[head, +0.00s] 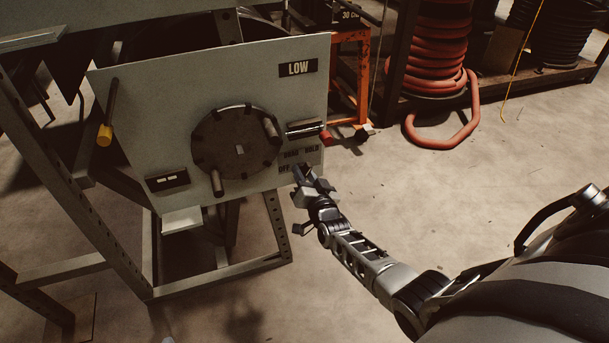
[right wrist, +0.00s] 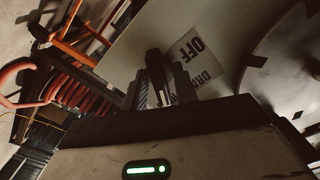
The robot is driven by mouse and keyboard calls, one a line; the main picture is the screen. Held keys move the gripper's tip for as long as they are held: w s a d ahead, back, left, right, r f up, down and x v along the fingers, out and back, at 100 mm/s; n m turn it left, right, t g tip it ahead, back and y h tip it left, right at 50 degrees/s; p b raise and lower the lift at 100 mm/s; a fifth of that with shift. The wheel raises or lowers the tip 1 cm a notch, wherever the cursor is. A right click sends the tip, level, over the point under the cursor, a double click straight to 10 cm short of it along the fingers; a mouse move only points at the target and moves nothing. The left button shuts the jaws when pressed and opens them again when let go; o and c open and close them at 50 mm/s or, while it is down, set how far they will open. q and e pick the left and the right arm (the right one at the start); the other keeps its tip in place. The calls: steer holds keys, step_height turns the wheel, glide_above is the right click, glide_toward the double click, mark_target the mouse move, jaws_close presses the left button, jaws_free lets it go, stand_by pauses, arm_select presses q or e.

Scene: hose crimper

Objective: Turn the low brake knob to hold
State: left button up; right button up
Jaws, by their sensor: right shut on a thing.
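The pale panel (head: 150,90) carries a LOW sign (head: 298,68) at its top right. At its lower right corner are the OFF, DRAG and HOLD labels (head: 312,149). My right gripper (head: 302,176) is at that corner, just below the labels, and covers the brake knob in the head view. In the right wrist view the dark knob (right wrist: 155,68) stands between the two fingers (right wrist: 160,90), close to the OFF label (right wrist: 197,44). The gripper is shut on it. I cannot tell which label the knob points to. My left gripper is not in view.
A large dark round wheel (head: 237,143) with handles sits mid-panel. A handle with a red end (head: 325,136) juts out above the labels. A yellow-tipped lever (head: 105,134) is at the left. Red hose coils (head: 440,50) stand behind.

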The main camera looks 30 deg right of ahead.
steer(key=o, duration=0.6)
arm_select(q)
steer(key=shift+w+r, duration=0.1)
arm_select(e)
steer(key=shift+s, duration=0.1)
steer(key=shift+s+a, duration=0.15)
steer(key=shift+s, duration=0.2)
arm_select(q)
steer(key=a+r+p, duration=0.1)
steer(key=p, duration=0.1)
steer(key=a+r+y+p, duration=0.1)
steer(key=p, duration=0.1)
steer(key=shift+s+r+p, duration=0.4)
arm_select(e)
steer(key=v, duration=1.5)
steer(key=shift+s+a, duration=0.1)
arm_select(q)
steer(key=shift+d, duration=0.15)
